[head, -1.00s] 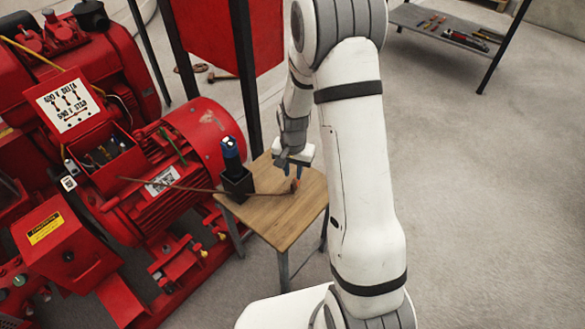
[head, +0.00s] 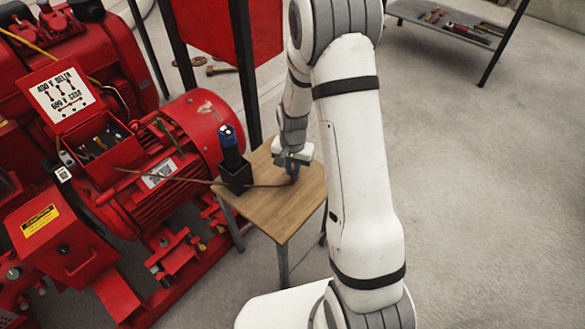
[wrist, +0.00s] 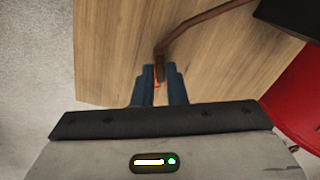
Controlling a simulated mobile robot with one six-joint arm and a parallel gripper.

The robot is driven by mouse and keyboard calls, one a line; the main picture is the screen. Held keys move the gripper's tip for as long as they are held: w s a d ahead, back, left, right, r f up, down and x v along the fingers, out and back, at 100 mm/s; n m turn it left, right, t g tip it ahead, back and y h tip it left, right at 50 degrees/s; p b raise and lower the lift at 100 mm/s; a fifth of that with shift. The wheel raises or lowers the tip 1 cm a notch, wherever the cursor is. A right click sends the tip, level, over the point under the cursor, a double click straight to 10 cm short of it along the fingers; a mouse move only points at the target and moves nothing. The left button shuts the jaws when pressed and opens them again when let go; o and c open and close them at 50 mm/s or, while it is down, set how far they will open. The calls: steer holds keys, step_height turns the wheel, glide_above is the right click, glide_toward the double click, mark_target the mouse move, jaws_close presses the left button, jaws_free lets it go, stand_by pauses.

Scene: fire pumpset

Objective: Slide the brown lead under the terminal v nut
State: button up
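The brown lead (head: 207,182) runs from the motor side across to the small wooden table, and its end lies over the tabletop. In the wrist view the lead (wrist: 190,33) comes in from the top right, and its orange-marked tip is between my fingers. My gripper (head: 292,177) is low over the table, with its blue fingers (wrist: 160,72) closed around the lead's end. The open red terminal box (head: 103,146) is on top of the motor, with several terminals inside. The terminal v nut is too small to tell apart.
A black holder (head: 236,177) with a blue-topped tool (head: 230,148) stands on the table (head: 283,220) left of my gripper. The box's raised lid (head: 63,95) carries a wiring diagram. A tool shelf (head: 440,22) is at the back right, with clear floor in front.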

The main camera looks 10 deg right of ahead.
jaws_close()
step_height(320, 180, up, 10)
steer(key=p, duration=0.7)
stand_by(0.4)
